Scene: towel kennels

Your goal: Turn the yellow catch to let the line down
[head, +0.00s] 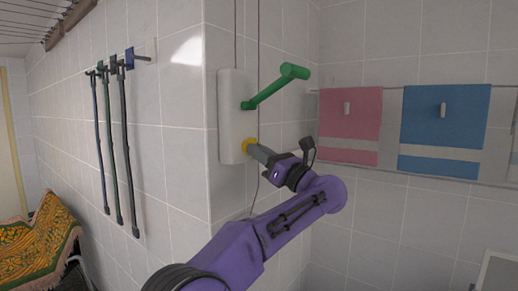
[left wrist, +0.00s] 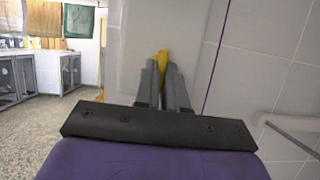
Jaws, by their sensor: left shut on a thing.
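The yellow catch (head: 250,145) sits low on the front of a white wall box (head: 232,105). In the left wrist view the catch (left wrist: 163,62) shows between my fingertips. My left gripper (head: 258,152) reaches it from the lower right and is shut on it. The fingers also show in the left wrist view (left wrist: 163,80), and they hide part of the catch. A green crank handle (head: 275,87) sticks out from the box above the catch. A thin line (head: 235,35) runs up from the box. My right gripper is in neither view.
A pink towel (head: 350,115) and a blue towel (head: 443,118) hang on a rail at the right. Several dark poles (head: 104,140) hang on the left wall. A patterned cloth (head: 40,240) lies at lower left. In the left wrist view, kennels (left wrist: 40,75) stand at the left.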

